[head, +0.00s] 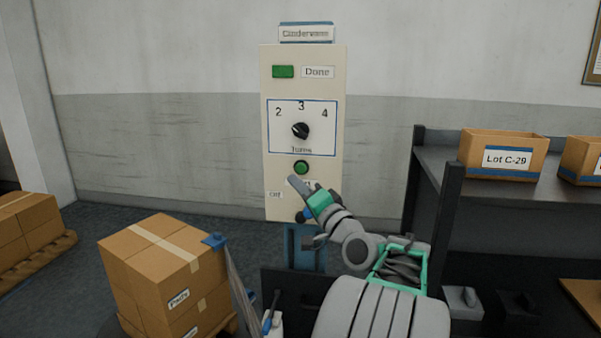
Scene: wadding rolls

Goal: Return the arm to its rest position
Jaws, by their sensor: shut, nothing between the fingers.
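My arm (350,245) reaches forward from the lower right toward a cream control panel (270,160) on a blue post. My gripper (295,183) is shut and empty, its tip in front of the panel's lower part. The tip appears just below a round green button (301,167); I cannot tell whether they touch. Above the button is a black dial (300,130) marked 2, 3 and 4. A green rectangle (283,72) sits beside the "Done" label. The gripper and wrist hide part of the panel's lower controls.
A dark shelf (432,160) stands close on the right, with a box labelled Lot C-29 (501,155) on it. Stacked cartons (165,275) stand at the lower left, and more sit on a pallet (40,262) at the far left. Open floor (100,225) lies between them.

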